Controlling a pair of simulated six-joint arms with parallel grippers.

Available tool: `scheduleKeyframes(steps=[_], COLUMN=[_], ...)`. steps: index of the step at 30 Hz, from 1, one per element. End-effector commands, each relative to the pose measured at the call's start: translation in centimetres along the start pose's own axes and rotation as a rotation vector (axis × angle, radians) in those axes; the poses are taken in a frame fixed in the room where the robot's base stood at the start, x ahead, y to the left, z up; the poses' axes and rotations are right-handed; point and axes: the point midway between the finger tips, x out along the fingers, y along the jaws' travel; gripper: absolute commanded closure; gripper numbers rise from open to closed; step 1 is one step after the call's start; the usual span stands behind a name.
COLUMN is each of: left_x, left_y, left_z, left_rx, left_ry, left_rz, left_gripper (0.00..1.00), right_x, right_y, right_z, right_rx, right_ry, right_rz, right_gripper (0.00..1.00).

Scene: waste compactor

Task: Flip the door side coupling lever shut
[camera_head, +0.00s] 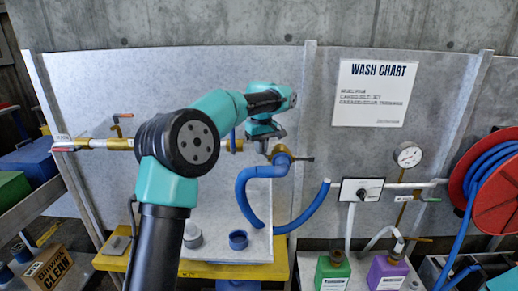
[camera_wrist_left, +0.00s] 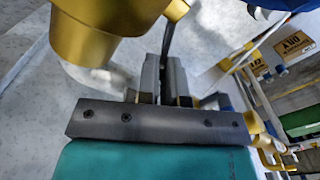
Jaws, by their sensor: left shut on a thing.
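A brass coupling (camera_head: 283,157) joins the pipe on the grey panel to a blue hose (camera_head: 243,195). A dark lever (camera_head: 303,159) sticks out to its right. In the left wrist view the brass coupling (camera_wrist_left: 85,35) fills the upper left, and a thin dark lever (camera_wrist_left: 168,40) runs down to the fingertips. My left gripper (camera_head: 262,146) is at the coupling's left side, fingers pointing down. In the wrist view my left gripper (camera_wrist_left: 162,72) is shut on this thin lever. The fingers hide the lever's end. My right gripper is not in view.
A brass valve with a red handle (camera_head: 122,116) sits on the pipe at left. A yellow bench (camera_head: 225,271) with a blue ring (camera_head: 238,240) stands below. A pressure gauge (camera_head: 408,154) and red hose reel (camera_head: 490,185) are at right.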

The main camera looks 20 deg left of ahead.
Motion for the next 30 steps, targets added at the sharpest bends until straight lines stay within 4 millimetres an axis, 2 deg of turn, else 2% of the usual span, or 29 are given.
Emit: scheduleKeyframes(steps=[14, 15, 23, 30], left_x=[-0.05, -0.05, -0.03, -0.01], left_y=[0.17, 0.16, 0.18, 0.24], left_z=[-0.02, -0.02, -0.01, 0.0], left_rx=[0.028, 0.028, 0.027, 0.028], left_ry=[0.001, 0.001, 0.001, 0.002], left_rz=[0.001, 0.001, 0.001, 0.002], left_gripper=[1.0, 0.92, 0.67, 0.67], right_x=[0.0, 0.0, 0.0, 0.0], right_y=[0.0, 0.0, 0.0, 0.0], right_z=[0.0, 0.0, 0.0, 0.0], right_rx=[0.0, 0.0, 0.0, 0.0], right_ry=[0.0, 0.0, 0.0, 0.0], right_rz=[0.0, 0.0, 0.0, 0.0], right_gripper=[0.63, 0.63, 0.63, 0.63])
